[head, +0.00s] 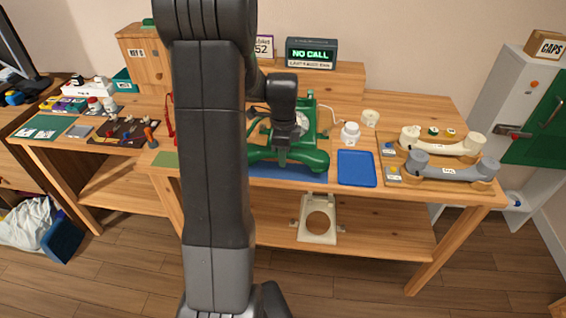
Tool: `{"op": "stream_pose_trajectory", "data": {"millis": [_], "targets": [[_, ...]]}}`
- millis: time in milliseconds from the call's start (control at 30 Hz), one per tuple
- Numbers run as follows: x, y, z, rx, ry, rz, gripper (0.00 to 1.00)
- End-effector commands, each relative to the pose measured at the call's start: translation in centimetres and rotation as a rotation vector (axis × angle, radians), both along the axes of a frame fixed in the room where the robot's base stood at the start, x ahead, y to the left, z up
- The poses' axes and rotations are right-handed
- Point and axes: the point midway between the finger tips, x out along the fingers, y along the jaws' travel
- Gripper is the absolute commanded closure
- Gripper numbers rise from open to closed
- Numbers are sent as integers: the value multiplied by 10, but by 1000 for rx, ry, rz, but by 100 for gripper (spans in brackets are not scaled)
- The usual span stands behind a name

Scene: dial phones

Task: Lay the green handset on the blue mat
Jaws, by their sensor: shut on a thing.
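The green handset (309,158) lies lengthwise across the front of the table, its right end in clear view and its left end partly behind my arm. My gripper (283,161) points down and is shut on the middle of the handset. The blue mat (290,175) shows as a strip along the table's front edge, just below the handset in the picture. The handset covers part of it, and I cannot tell whether they touch. The green dial phone (312,122) stands just behind; my arm hides its left part.
A blue tray (356,169) lies right of the mat, with a white jar (350,134) behind it. Cream (441,141) and grey (451,168) handsets rest on a wooden board at the right. A "NO CALL" display (311,53) stands at the back. My arm hides the table's left-middle.

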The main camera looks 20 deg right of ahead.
Motion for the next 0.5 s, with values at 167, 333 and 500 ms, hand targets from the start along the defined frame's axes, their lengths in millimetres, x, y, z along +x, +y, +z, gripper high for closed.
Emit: {"op": "stream_pose_trajectory", "data": {"millis": [167,333,500], "targets": [[0,0,-26,1,2,0,100],[0,0,-29,-1,-1,0,100],[0,0,-32,-1,-1,0,100]]}}
